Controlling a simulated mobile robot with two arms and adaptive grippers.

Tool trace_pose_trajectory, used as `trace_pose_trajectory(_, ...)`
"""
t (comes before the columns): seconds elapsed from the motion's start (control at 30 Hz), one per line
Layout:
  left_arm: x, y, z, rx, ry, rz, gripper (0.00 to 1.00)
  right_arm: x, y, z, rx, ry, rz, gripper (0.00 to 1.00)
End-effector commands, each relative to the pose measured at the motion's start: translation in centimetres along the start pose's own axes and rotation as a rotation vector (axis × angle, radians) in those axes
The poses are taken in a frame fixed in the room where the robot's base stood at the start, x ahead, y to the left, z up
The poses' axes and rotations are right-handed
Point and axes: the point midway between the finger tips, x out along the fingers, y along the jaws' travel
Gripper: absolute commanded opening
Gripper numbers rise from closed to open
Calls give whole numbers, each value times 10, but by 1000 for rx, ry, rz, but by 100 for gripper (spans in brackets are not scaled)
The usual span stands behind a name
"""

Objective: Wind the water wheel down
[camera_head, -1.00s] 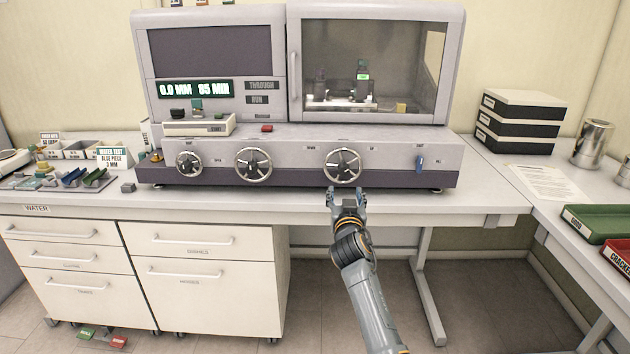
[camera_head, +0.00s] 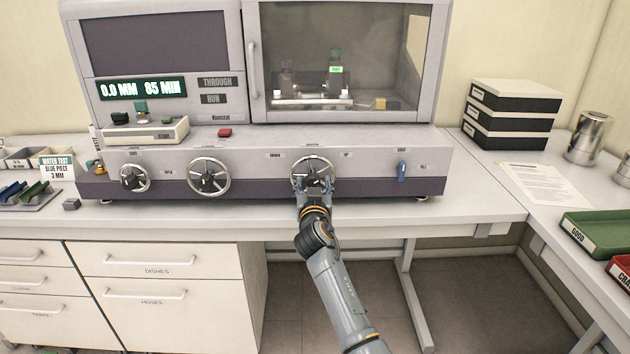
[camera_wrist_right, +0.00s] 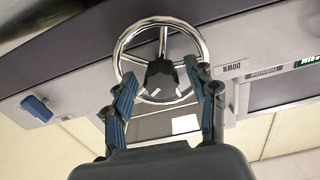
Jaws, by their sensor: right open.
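The water wheel is a chrome handwheel (camera_head: 311,175) with a dark hub, the rightmost of the three wheels on the machine's front panel. It also shows in the right wrist view as a ring (camera_wrist_right: 123,47) with spokes and a black hub, beside a label reading DOWN. My right gripper (camera_head: 316,190) is at this wheel, covering its lower part in the head view. In the right wrist view the right gripper (camera_wrist_right: 165,100) has its fingers apart on either side of the hub, over the lower rim; whether they touch it I cannot tell. My left gripper is not in view.
Two more handwheels, a middle one (camera_head: 209,177) and a left one (camera_head: 134,178), sit on the same panel. A blue lever (camera_head: 401,172) is to the right. The display (camera_head: 143,89) reads 0.0 MM 85 MIN. A glass-fronted chamber (camera_head: 385,50) is above.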

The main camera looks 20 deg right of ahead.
Motion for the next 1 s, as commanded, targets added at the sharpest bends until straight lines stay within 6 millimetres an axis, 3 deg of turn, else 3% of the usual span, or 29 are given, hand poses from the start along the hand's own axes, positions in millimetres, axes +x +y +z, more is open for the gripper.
trace_pose_trajectory(0.2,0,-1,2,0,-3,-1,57,0,0,0,0,0,0,55)
trace_pose_trajectory(0.47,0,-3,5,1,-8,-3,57,0,0,0,0,0,0,2)
trace_pose_trajectory(0.77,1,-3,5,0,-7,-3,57,0,0,0,-27,0,0,2)
trace_pose_trajectory(1.0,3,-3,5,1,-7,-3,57,0,0,1,-147,0,-1,2)
